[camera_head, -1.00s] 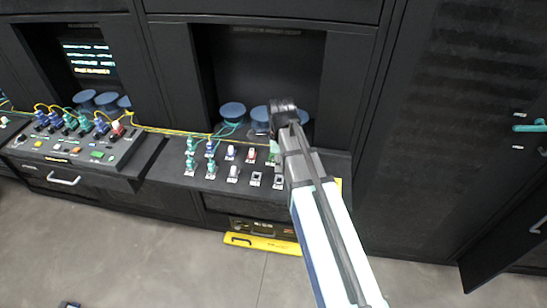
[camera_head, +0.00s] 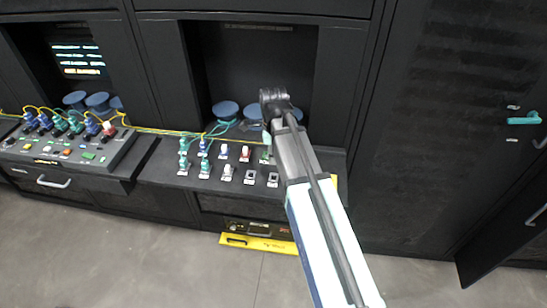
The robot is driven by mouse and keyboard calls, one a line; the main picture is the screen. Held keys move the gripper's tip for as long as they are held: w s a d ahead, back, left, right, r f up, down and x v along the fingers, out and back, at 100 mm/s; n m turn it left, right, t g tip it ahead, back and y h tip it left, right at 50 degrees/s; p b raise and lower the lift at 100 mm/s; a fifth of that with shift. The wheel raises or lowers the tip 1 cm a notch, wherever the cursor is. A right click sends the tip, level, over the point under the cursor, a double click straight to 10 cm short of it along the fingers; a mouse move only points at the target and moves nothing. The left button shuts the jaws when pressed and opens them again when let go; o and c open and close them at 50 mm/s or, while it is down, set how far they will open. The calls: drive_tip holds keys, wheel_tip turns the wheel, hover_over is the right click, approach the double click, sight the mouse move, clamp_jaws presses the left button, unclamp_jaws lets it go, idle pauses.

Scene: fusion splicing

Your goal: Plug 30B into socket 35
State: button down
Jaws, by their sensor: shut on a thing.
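My gripper (camera_head: 268,128) is at the right end of the socket panel (camera_head: 150,172), mostly hidden by my own wrist and arm. A pale green plug (camera_head: 266,141) shows at its lower left edge, and the gripper appears shut on it. Whether it is touching the panel cannot be told. The back row has teal, blue, white and red plugs (camera_head: 245,154). The number labels are too small to read.
Blue spools (camera_head: 226,110) stand in the recess behind the panel, with teal and yellow fibres near them. A second panel (camera_head: 75,155) with cabled plugs is at the left. A yellow-edged unit (camera_head: 260,243) sits below. The floor in front is clear.

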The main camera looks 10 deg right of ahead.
drive_tip(key=w+b, duration=0.1)
drive_tip(key=w, duration=0.2)
drive_tip(key=w+f, duration=0.1)
drive_tip(key=w, duration=0.3)
drive_tip(key=w+b, duration=0.1)
drive_tip(key=w, duration=0.2)
drive_tip(key=shift+w+f+b, duration=0.15)
drive_tip(key=shift+f+b, duration=0.15)
drive_tip(key=shift+f, duration=0.05)
drive_tip(key=shift+f+b, duration=0.7)
drive_tip(key=shift+f, duration=1.6)
drive_tip(key=shift+p, duration=0.5)
drive_tip(key=shift+f, duration=0.55)
drive_tip(key=c, duration=0.8)
unclamp_jaws()
